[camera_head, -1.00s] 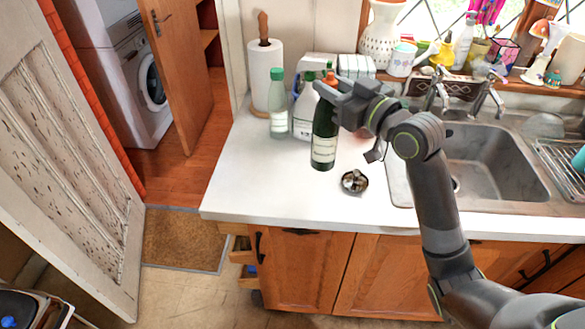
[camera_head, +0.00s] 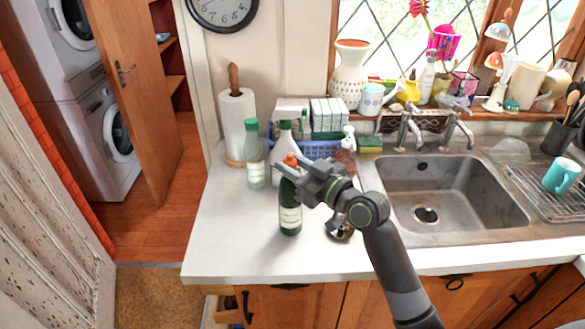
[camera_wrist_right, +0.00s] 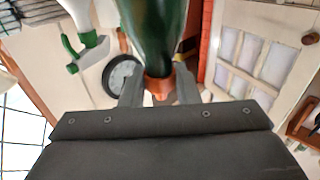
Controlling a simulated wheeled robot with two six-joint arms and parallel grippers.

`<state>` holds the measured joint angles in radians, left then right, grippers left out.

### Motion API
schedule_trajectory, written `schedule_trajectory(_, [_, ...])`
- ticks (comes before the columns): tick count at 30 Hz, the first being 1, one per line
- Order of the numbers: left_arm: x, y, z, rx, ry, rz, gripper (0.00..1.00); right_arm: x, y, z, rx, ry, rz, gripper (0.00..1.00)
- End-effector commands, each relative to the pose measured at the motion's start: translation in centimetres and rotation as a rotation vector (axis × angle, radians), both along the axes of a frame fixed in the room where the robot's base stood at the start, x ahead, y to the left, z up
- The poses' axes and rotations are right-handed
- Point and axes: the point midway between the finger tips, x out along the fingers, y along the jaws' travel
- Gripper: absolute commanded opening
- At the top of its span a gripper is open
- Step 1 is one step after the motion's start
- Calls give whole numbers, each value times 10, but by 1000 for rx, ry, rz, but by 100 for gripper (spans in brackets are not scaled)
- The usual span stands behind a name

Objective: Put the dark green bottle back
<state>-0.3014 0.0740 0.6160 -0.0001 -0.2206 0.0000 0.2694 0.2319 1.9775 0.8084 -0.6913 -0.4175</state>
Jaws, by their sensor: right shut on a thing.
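The dark green bottle (camera_head: 290,208) with a pale label and an orange cap is upright at the worktop, left of the sink. My right gripper (camera_head: 290,170) is shut on its neck, just under the orange cap. In the right wrist view the bottle (camera_wrist_right: 153,35) hangs between the two fingers of my right gripper (camera_wrist_right: 160,88), which press on the orange cap area. I cannot tell whether its base touches the worktop. My left gripper is not in view.
A clear green-capped bottle (camera_head: 254,160), a white spray bottle (camera_head: 285,150) and a blue basket (camera_head: 318,150) stand close behind. A paper towel roll (camera_head: 237,122) is at the back left. A metal sink strainer (camera_head: 340,225) lies right of the bottle. The front-left white worktop (camera_head: 225,245) is clear.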

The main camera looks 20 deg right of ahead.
Motion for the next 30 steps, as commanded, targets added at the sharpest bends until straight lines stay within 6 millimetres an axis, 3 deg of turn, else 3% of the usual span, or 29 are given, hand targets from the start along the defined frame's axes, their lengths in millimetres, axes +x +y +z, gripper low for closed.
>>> schedule_trajectory(4, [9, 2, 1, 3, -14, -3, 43, 0, 0, -6, 1, -6, -1, 1])
schedule_trajectory(14, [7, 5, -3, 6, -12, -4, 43, 0, 0, -10, 0, -7, -1, 1])
schedule_trajectory(15, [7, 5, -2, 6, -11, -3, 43, 0, 0, -10, -1, -3, -1, 34])
schedule_trajectory(19, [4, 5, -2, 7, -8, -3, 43, 0, 0, -10, -1, -2, -1, 50])
schedule_trajectory(30, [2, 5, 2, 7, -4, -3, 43, 0, 0, -6, -1, -2, -1, 50])
